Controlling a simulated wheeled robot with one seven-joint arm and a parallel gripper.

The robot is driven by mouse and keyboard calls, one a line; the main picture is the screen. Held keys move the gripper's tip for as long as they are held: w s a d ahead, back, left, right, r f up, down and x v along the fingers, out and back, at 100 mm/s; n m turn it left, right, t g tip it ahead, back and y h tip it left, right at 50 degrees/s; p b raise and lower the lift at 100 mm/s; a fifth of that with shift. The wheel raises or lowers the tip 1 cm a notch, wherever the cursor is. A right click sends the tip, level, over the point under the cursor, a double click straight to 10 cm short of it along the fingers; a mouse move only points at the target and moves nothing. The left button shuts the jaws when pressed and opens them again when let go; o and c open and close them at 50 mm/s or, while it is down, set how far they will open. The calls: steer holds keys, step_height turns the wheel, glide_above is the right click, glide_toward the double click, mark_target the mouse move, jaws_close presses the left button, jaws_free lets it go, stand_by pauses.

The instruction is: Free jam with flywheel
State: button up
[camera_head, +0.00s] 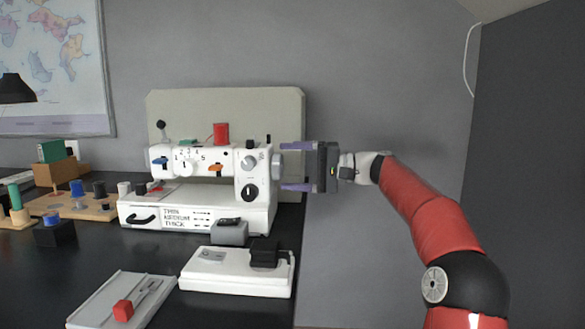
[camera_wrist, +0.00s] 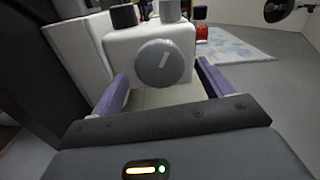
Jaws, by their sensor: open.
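A white sewing machine (camera_head: 212,180) stands on the black table with its upright end at the right. Its grey flywheel (camera_head: 278,165) sticks out of that end; in the wrist view the flywheel (camera_wrist: 160,63) is a round grey disc with a slanted light mark. My gripper (camera_head: 297,166) comes in from the right with its two purple fingers open, one above and one below the flywheel in the head view. In the wrist view the fingers lie either side of the flywheel, apart from it. Any thread jam cannot be made out.
A beige panel (camera_head: 290,108) stands behind the machine. A white device with a black block (camera_head: 238,271) and a white tray (camera_head: 120,302) with a red block lie in front. A spool board (camera_head: 70,205) is at the left.

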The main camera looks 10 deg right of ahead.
steer(key=v, duration=0.7)
steer(key=shift+d, duration=0.3)
